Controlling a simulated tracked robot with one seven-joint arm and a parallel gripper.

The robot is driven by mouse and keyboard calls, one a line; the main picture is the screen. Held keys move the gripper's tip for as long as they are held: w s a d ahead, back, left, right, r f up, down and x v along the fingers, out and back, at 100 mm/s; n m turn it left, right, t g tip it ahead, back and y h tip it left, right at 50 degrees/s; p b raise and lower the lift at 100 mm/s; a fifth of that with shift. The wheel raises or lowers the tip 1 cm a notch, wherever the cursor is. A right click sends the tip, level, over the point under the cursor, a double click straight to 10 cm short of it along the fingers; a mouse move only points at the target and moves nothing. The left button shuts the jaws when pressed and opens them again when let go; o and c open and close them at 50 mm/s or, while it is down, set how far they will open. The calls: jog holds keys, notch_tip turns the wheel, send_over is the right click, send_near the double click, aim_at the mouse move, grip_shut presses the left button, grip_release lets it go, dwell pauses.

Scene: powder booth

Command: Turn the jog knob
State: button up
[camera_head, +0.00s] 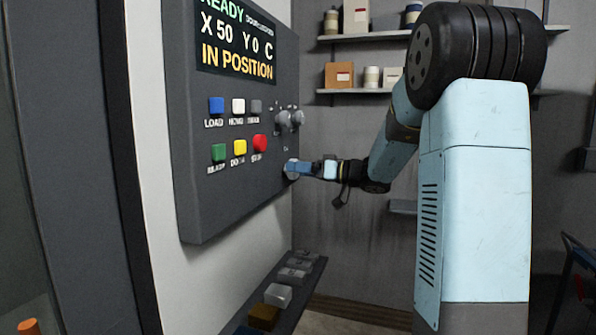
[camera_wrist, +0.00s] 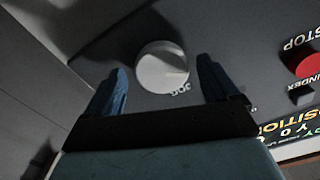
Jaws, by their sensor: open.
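The jog knob (camera_wrist: 163,67) is a round pale grey dial on the dark control panel (camera_head: 222,190), with a "JOG" label beside it in the wrist view. In the head view the knob (camera_head: 291,169) is at the panel's lower right, mostly hidden by my gripper. My gripper (camera_wrist: 162,88) is open, with one blue finger on each side of the knob. I cannot tell whether the fingers touch it. In the head view my gripper (camera_head: 302,169) reaches the panel from the right.
Coloured buttons, including a red stop button (camera_head: 260,144), sit left of the knob. Two grey knobs (camera_head: 290,119) are just above it. A display (camera_head: 236,45) reads "IN POSITION". A narrow ledge with blocks (camera_head: 278,295) runs below the panel. Shelves (camera_head: 365,91) hold boxes and cans behind.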

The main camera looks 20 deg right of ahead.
jog(key=shift+w+a, duration=0.25)
jog(key=shift+a, duration=0.1)
jog(key=c, duration=1.1)
